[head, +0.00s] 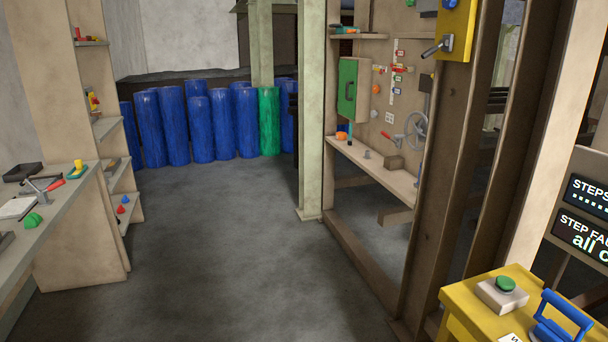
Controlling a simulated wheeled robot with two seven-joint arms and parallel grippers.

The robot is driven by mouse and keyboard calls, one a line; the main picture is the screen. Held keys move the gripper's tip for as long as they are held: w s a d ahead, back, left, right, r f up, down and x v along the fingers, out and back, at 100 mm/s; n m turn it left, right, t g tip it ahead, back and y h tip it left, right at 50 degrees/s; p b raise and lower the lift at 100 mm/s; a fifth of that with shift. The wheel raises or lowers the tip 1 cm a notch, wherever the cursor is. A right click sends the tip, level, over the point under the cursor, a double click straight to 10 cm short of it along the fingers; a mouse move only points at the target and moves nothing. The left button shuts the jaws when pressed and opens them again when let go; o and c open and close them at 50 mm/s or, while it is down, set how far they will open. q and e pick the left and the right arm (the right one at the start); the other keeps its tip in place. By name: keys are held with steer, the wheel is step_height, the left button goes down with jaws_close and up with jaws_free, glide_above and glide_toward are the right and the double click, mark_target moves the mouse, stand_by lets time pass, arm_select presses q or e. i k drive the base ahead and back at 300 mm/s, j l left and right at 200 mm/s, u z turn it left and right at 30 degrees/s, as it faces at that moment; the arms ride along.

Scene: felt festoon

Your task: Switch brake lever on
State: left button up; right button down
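No part is clearly marked as the brake lever, and I cannot tell which one it is. A red-handled lever (390,136) is on the wall panel beside a grey handwheel. Another red-handled lever (48,186) is on the left bench. A grey lever (433,50) sticks out from a yellow box at the upper right. A blue handle (562,318) stands on the yellow table at the lower right. Neither of my grippers is in view.
The yellow table (455,298) also bears a green button (505,284). Wooden posts (465,190) stand before the panel bench (375,168). The left bench (62,215) holds tools. Blue barrels (172,125) line the back. The grey floor between is clear.

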mark_target(384, 134)
steer(key=i, duration=1.5)
steer(key=i+z, duration=0.15)
steer(key=i, duration=0.35)
steer(key=i+j+z, duration=0.15)
steer(key=i, duration=0.35)
steer(key=i+j+z, duration=0.1)
steer(key=i, duration=0.35)
steer(key=i+j+z, duration=0.4)
steer(key=i+l, duration=0.1)
